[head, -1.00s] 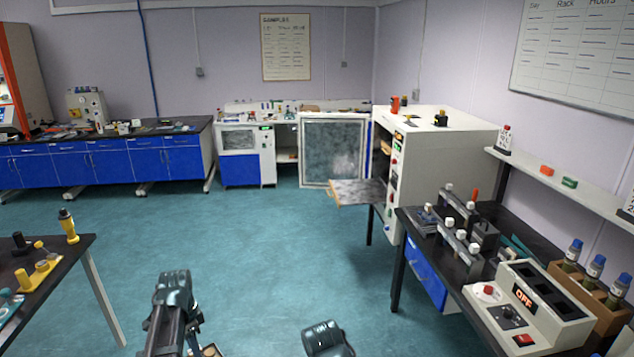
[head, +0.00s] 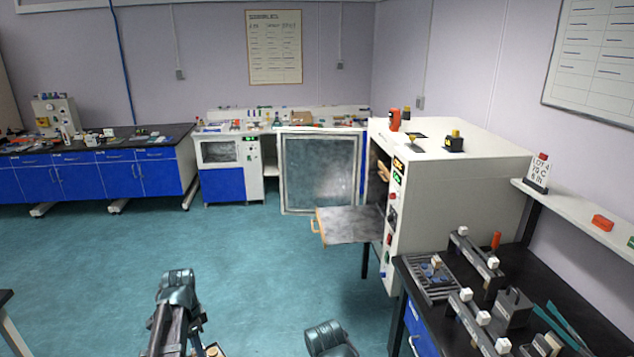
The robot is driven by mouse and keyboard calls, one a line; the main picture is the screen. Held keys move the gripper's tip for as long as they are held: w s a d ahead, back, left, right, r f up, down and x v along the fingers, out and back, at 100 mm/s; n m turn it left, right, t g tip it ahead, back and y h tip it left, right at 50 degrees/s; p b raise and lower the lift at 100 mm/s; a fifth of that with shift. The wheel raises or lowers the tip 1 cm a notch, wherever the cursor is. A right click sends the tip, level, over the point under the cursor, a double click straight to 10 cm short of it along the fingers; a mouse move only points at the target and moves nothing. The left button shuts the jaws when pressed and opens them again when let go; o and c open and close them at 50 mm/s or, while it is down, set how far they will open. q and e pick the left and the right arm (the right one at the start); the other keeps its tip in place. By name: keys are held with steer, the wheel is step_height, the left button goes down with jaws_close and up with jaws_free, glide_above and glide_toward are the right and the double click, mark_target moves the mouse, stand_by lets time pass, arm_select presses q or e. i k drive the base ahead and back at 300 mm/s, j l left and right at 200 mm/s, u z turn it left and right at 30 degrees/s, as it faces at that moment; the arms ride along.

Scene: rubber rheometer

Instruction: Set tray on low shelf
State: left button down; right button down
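A grey metal tray (head: 432,278) with small dark and blue pieces on it lies on the black bench at the right. The white oven cabinet (head: 465,170) stands behind it with its door open to the left. A low grey shelf (head: 350,226) with a wooden handle sticks out from the cabinet's open side. Its surface looks bare. Most of the cabinet's inside is hidden. Only links of my two arms show at the bottom edge; neither gripper's fingers can be seen. Both arms are well apart from the tray and the shelf.
The open door (head: 320,172) stands left of the cabinet. Clamp-like fixtures (head: 478,262) stand beside the tray on the bench. A wall shelf (head: 585,222) is at the right. Blue-fronted benches (head: 115,175) line the back. The green floor (head: 255,255) ahead is clear.

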mark_target(334, 215)
steer(key=i, duration=1.95)
steer(key=i+j+z, duration=0.1)
steer(key=i, duration=1.8)
steer(key=z, duration=0.9)
